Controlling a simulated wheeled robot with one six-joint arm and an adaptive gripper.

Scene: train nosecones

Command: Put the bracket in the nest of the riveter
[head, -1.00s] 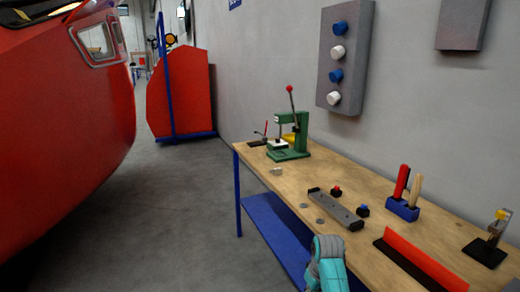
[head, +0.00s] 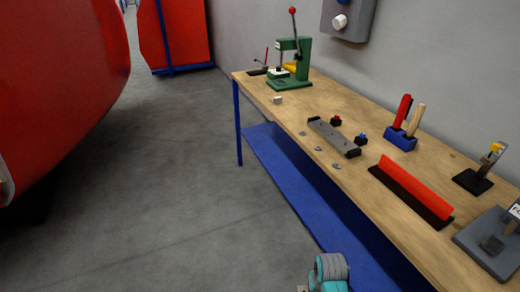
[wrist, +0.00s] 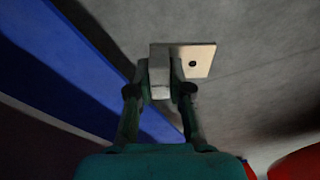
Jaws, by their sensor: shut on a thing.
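The bracket (wrist: 202,57) is a pale angled piece with a dark round hole in its flat plate. In the wrist view my gripper (wrist: 160,82) is shut on it, with one finger on each side of its upright part. In the head view only a small corner of the bracket shows at the bottom edge, beside my teal arm. The green riveter (head: 303,62) with a red-knobbed lever stands on the far end of the workbench, well away from my gripper. Its nest is too small to make out clearly.
The wooden workbench (head: 262,88) has a blue lower shelf (head: 285,175). On it are a small pale block (head: 278,100), a grey fixture (head: 333,137), a red strip (head: 415,187) and a blue tool holder (head: 400,140). The floor left of the bench is clear.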

